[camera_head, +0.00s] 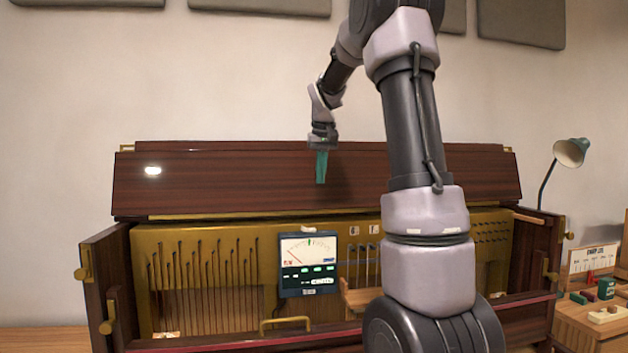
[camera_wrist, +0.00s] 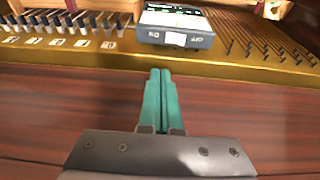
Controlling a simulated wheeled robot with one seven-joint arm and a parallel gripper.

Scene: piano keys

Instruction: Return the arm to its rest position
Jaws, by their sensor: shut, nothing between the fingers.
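My gripper (camera_head: 321,166) has teal fingers and hangs pointing down in front of the dark wooden raised lid (camera_head: 230,180) of the piano, in the head view. In the wrist view my gripper (camera_wrist: 160,85) shows its two teal fingers pressed together with nothing between them. The piano's brass-coloured plate (camera_head: 205,245) with strings and pins lies below the gripper. My arm rises from the bottom of the head view, bends over at the top, and comes down to the gripper. It hides part of the lid and the right of the plate.
A tuner box (camera_head: 309,265) with a dial stands against the plate, below the gripper; it also shows in the wrist view (camera_wrist: 175,25). A desk lamp (camera_head: 571,153) and a side table (camera_head: 590,322) with small items are at the right. The wall above the lid is mostly free.

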